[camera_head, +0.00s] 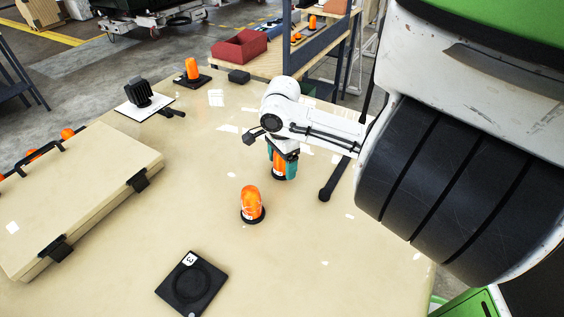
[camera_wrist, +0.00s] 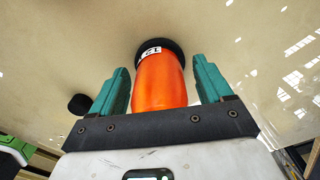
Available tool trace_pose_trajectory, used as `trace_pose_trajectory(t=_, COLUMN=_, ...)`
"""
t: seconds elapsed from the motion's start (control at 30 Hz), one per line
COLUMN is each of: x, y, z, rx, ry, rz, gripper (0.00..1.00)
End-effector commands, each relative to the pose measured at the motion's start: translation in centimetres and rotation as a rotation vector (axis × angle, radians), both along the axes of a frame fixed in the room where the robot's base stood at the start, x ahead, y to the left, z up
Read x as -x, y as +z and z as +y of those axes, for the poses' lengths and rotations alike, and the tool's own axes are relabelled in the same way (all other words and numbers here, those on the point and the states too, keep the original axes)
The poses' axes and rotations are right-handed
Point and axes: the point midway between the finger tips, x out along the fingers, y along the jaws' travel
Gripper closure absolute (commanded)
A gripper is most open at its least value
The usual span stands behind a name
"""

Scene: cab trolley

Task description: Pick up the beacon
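An orange beacon (camera_head: 279,163) with a black base stands between the teal fingers of my gripper (camera_head: 282,167), over the middle of the table. In the wrist view, this beacon (camera_wrist: 160,82) has a white label on its black base, and the fingers of my gripper (camera_wrist: 162,90) flank it with narrow gaps. I cannot tell whether its base touches the table. A second orange beacon (camera_head: 252,202) with a black base stands upright on the table nearer the front. A third beacon (camera_head: 192,68) sits on a black square base at the back left.
A black square plate (camera_head: 178,302) marked 3 lies at the front of the table. A large tan case (camera_head: 85,185) with black latches lies at left. A black finned device (camera_head: 140,92) stands at the back left. A black bar (camera_head: 334,180) lies right of my gripper.

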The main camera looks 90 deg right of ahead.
Motion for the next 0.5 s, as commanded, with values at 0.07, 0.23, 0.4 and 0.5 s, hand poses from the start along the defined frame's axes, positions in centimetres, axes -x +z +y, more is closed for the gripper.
trace_pose_trajectory(t=0.07, x=0.0, y=0.02, z=0.0, rx=0.0, ry=0.0, rz=0.0, gripper=0.29)
trace_pose_trajectory(t=0.23, x=0.0, y=0.03, z=0.0, rx=0.0, ry=0.0, rz=0.0, gripper=0.45)
trace_pose_trajectory(t=0.4, x=-0.01, y=0.03, z=0.01, rx=0.0, ry=0.0, rz=0.0, gripper=0.62)
trace_pose_trajectory(t=0.5, x=-0.01, y=0.03, z=0.0, rx=0.0, ry=0.0, rz=0.0, gripper=0.71)
